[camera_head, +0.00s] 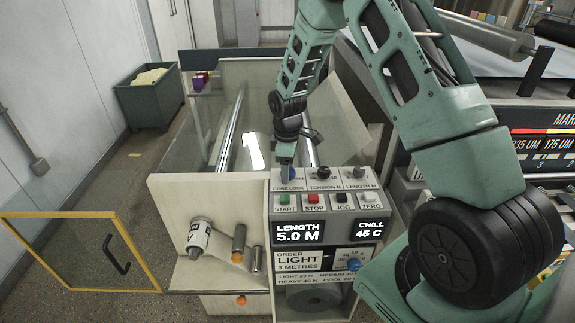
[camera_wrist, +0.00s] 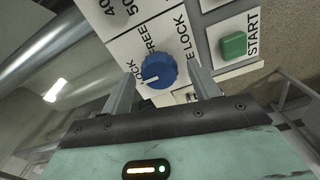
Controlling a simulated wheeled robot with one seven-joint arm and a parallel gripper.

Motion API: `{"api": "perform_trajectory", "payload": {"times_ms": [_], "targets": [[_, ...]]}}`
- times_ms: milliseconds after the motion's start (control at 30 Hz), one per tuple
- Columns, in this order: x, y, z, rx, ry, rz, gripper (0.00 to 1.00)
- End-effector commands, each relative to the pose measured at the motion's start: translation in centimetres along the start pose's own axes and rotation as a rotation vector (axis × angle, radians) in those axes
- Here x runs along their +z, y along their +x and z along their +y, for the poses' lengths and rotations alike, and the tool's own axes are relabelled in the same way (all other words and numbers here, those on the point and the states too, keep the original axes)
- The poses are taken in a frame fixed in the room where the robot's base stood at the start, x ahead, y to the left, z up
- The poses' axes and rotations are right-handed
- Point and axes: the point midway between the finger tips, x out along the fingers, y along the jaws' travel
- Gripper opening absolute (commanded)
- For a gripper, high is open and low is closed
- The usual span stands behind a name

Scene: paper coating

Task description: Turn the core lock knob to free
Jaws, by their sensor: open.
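The core lock knob (camera_wrist: 158,68) is round and blue, on the white panel in the wrist view. Its white pointer mark is on the lower-left side, nearer the LOCK label (camera_wrist: 128,68) than the FREE label (camera_wrist: 152,38). My gripper (camera_wrist: 164,74) is open, with one finger on each side of the knob. I cannot tell whether either finger touches it. In the head view my gripper (camera_head: 286,152) points down at the top left of the control panel, and the blue knob (camera_head: 291,171) shows partly beneath it.
The green START button (camera_wrist: 233,46) is right of the knob. In the head view the TENSION knob (camera_head: 323,172) and LENGTH knob (camera_head: 359,172) stand in the same row, with the STOP button (camera_head: 314,198) below. A metal roller (camera_head: 229,130) lies behind the panel at left.

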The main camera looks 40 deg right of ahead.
Motion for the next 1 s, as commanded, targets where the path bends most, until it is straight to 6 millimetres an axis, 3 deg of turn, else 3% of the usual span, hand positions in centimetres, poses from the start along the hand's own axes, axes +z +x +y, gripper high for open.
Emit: {"api": "perform_trajectory", "payload": {"times_ms": [267, 433, 767, 1000], "targets": [[0.00, 0.18, 0.01, 0.001, 0.000, 0.000, 0.61], [0.00, 0.16, 0.01, 0.000, 0.000, 0.000, 0.17], [0.01, 0.18, 0.02, 0.001, 0.027, 0.000, 0.16], [0.01, 0.26, 0.09, 0.003, 0.146, -0.001, 0.16]]}}
